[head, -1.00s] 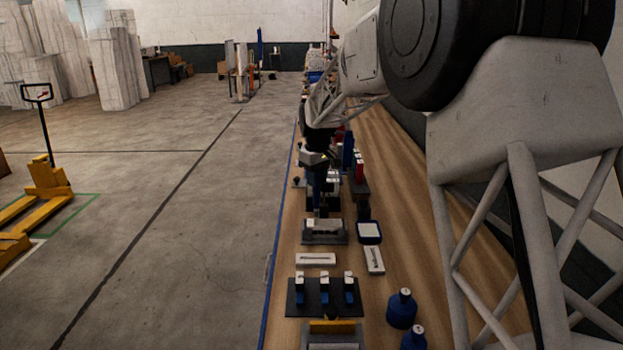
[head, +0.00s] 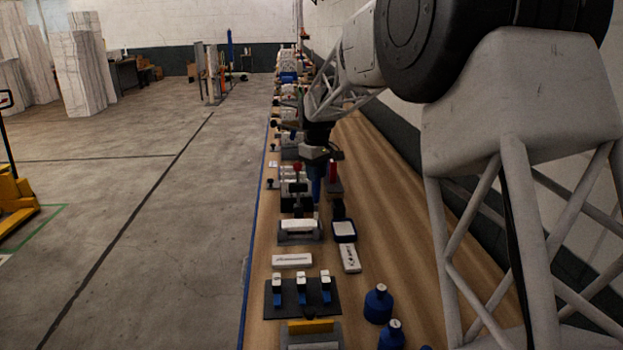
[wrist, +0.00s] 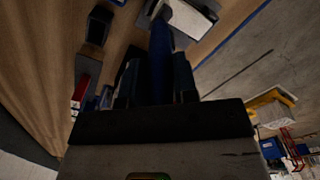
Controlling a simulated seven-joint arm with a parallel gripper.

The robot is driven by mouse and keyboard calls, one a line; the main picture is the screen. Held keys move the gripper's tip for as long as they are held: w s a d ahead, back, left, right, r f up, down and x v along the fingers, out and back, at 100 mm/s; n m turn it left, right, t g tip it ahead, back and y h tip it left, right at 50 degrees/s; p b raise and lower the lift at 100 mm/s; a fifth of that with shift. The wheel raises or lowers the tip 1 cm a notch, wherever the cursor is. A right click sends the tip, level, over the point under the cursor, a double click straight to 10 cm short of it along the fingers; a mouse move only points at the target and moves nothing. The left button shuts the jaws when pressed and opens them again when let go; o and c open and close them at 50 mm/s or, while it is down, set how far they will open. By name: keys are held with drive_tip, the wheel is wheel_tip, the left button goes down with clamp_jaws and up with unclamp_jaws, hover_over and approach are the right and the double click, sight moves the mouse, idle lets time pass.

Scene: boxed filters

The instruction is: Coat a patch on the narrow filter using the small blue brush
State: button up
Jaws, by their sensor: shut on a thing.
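My gripper (head: 318,168) is shut on a blue brush, pointing down over the bench. The brush handle (wrist: 160,55) shows between the dark fingers in the wrist view. The brush's lower end (head: 316,208) is at the right end of a white, bar-shaped filter (head: 299,225) lying in a grey holder (head: 287,239). I cannot tell whether its tip touches the filter. The filter also shows at the top of the wrist view (wrist: 190,18), partly hidden by the brush. I cannot tell from its shape alone if it is the narrow one.
Two white labelled boxes (head: 292,261) (head: 350,258) lie in front. A dark rack (head: 271,308) carries three blue, white-topped pieces. Blue bottles (head: 378,306) stand front right.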

drive_tip(key=shift+r, duration=3.1)
drive_tip(key=a, duration=0.6)
drive_tip(key=shift+a, duration=0.3)
drive_tip(key=shift+f, duration=0.1)
